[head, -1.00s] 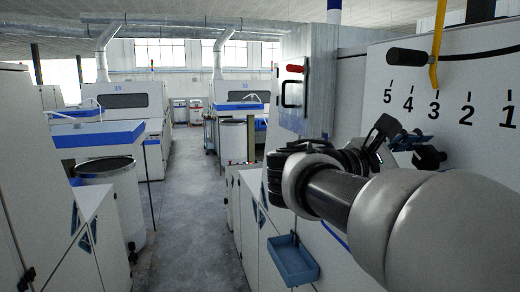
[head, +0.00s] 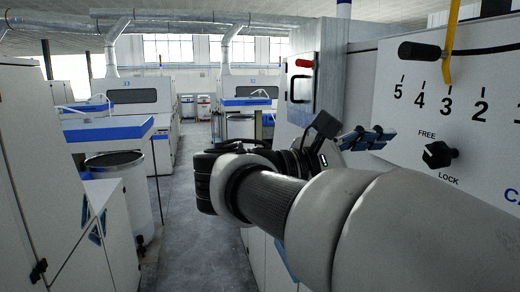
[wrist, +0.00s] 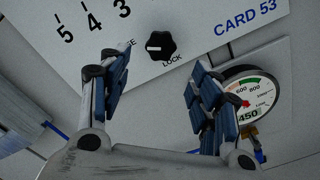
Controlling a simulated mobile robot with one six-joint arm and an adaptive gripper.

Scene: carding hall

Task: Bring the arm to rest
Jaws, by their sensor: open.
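My gripper (head: 365,138) is open and empty in front of the white machine panel (head: 385,85) in the head view. In the wrist view my gripper (wrist: 158,85) shows two spread fingers with blue pads and nothing between them. My arm reaches in from the lower right of the head view. A black FREE/LOCK knob (head: 438,154) is on the panel, to the right of the gripper and apart from it. The knob also shows in the wrist view (wrist: 161,46), beyond the fingertips.
A round gauge (wrist: 262,88) is partly behind the right finger in the wrist view. A grey bin (head: 125,190) stands at left. The aisle floor (head: 190,200) is open.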

